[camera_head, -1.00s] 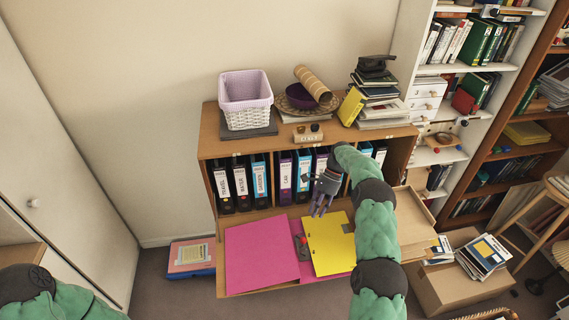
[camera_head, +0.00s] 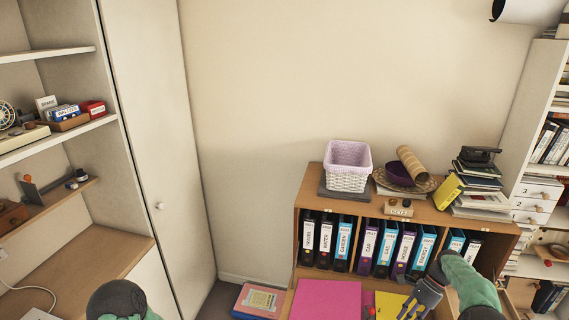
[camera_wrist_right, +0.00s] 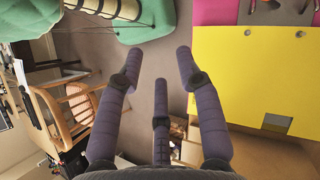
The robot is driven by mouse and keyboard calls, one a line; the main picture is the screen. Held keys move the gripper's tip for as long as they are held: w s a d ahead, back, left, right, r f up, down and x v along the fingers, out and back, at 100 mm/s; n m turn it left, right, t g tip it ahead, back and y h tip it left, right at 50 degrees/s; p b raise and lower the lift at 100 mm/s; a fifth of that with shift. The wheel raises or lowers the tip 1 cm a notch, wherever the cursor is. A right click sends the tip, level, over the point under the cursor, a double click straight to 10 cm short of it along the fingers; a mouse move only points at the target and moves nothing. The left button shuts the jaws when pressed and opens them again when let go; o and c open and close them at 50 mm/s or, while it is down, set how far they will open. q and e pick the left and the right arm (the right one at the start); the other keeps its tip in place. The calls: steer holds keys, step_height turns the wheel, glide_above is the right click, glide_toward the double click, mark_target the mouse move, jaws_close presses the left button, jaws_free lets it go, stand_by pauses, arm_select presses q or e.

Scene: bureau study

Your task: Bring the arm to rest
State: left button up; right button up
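My right gripper (camera_head: 418,302) is at the lower right of the head view, in front of the low wooden bookcase and above its pulled-out lower surface. In the right wrist view its purple fingers (camera_wrist_right: 158,75) are spread apart with nothing between them.
The wooden bookcase (camera_head: 312,188) holds several ring binders (camera_head: 366,245). A white and purple basket (camera_head: 347,167) and stacked books (camera_head: 477,187) stand on top. A pink folder (camera_head: 325,300) lies below. A white cabinet door (camera_head: 160,150) and shelves (camera_head: 60,138) are at left.

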steer(key=s+a+f+n+t+h, duration=0.1)
steer(key=s+a+f+n, duration=0.3)
steer(key=a+f, duration=0.5)
steer(key=s+a+f+n+t+h, duration=0.1)
steer(key=s+a+f+n, duration=0.1)
steer(key=s+a+f, duration=0.6)
steer(key=s+a+n+t, duration=0.1)
steer(key=s+a+n, duration=0.3)
steer(key=s, duration=0.5)
steer(key=s+a+n, duration=0.2)
steer(key=s+a, duration=0.5)
steer(key=s, duration=0.2)
arm_select(q)
step_height(320, 180, down, 13)
steer(key=b, duration=1.3)
steer(key=shift+s, duration=0.2)
arm_select(e)
step_height(320, 180, down, 12)
steer(key=w+a+n, duration=0.1)
steer(key=shift+w+a+r+t+h, duration=0.2)
steer(key=shift+w+a+t+h, duration=0.1)
steer(key=shift+t, duration=0.1)
